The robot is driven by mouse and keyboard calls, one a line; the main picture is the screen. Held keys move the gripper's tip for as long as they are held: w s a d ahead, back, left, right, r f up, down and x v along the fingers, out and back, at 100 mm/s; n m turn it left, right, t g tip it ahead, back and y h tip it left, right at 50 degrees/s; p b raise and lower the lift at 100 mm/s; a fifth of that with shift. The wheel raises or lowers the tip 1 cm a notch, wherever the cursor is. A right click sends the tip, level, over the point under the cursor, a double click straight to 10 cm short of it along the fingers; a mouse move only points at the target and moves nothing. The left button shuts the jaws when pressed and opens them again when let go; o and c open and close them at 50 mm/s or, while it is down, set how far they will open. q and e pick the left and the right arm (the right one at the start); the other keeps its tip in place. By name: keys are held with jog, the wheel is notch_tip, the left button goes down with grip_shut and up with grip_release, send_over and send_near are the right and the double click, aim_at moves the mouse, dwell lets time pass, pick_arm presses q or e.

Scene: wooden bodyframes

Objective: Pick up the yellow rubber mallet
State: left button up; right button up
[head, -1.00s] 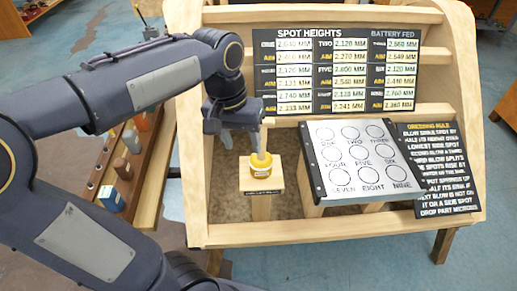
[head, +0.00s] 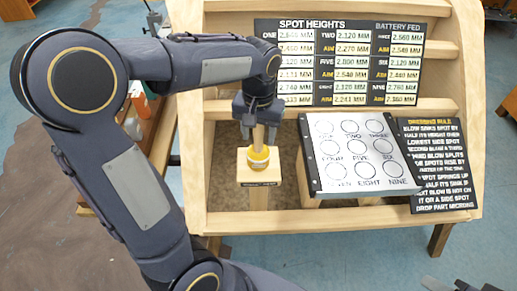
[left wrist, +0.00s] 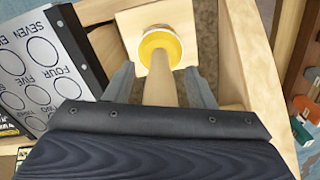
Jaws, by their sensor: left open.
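The yellow rubber mallet (head: 258,159) stands head-down on a small square wooden stand (head: 258,177), its pale wooden handle pointing up. In the left wrist view the yellow head (left wrist: 161,46) shows as a ring, with the handle running toward the camera. My left gripper (head: 258,138) is open, right above the mallet's head. Its two fingers stand on either side of the handle, with a gap on both sides in the left wrist view (left wrist: 160,85). Only a small grey piece, probably my right gripper (head: 462,285), shows at the bottom right edge.
A sloping board with nine circles (head: 360,155) lies just right of the stand. A black rule sign (head: 435,165) is beside it, and a black heights chart (head: 340,62) stands behind. The wooden frame's bottom rail (head: 340,219) runs along the front.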

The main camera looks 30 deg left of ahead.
pick_arm(q)
jog(key=shift+c, duration=0.3)
jog(key=c, duration=1)
jog(key=shift+r, duration=0.1)
